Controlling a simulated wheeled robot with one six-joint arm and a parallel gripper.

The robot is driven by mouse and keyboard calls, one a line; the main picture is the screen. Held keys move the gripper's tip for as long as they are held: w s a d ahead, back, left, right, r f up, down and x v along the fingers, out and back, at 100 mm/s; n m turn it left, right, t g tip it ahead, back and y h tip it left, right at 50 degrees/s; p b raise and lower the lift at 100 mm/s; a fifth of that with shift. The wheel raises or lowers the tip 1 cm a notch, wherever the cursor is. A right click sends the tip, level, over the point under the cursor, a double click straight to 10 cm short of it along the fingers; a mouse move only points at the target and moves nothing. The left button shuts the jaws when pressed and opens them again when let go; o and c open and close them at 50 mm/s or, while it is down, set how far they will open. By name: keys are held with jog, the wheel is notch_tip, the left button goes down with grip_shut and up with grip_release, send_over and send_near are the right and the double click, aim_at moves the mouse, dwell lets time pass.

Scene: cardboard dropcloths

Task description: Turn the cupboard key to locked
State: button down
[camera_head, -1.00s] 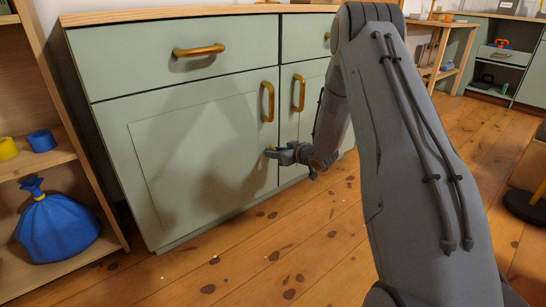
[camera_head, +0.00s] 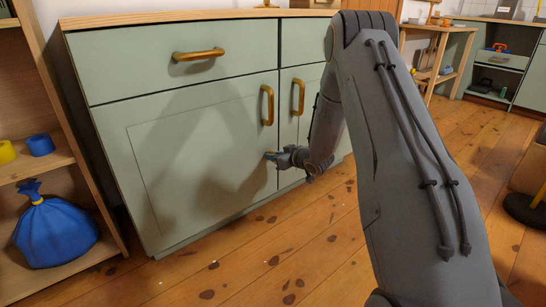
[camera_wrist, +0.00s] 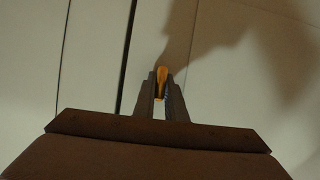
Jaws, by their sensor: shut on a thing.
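The cupboard (camera_head: 150,125) is pale green, with its left door (camera_head: 150,190) and right door standing shut. The small yellow-orange key (camera_wrist: 162,75) shows in the wrist view between my fingertips, close against the door face. My gripper (camera_head: 273,156) is at the lower right part of the left door, below its brass handle (camera_head: 267,105). It also shows in the wrist view (camera_wrist: 161,88), shut on the key. The keyhole is hidden behind the key and fingers, and the key's exact angle is hard to tell.
A second brass handle (camera_head: 298,97) is on the right door, just above my wrist. A shelf unit (camera_head: 60,165) with a blue bag (camera_head: 55,232) stands at the left. The wooden floor (camera_head: 240,265) in front of the cupboard is clear.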

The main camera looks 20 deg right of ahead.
jog(key=n+h+p, duration=0.2)
jog(key=shift+s+a+n+t+p, duration=0.1)
jog(key=shift+a+n+t+p, duration=0.05)
jog(key=shift+n+t+p, duration=0.25)
jog(key=n+t+h+p, duration=0.1)
jog(key=n+p, duration=0.1)
jog(key=n, duration=0.1)
jog(key=shift+h, duration=0.3)
jog(key=n+t+h+p, duration=0.1)
jog(key=n+t, duration=0.1)
jog(key=n, duration=0.1)
jog(key=shift+a+f+n+p, duration=0.1)
jog(key=shift+f+n+p, duration=0.05)
jog(key=shift+n+p, duration=0.2)
jog(key=n+t, duration=0.1)
jog(key=n, duration=0.2)
jog(key=shift+n+h+p, duration=0.25)
jog(key=shift+h+p, duration=0.05)
jog(key=shift+p, duration=0.1)
jog(key=shift+t, duration=0.3)
jog(key=c, duration=1.8)
grip_release()
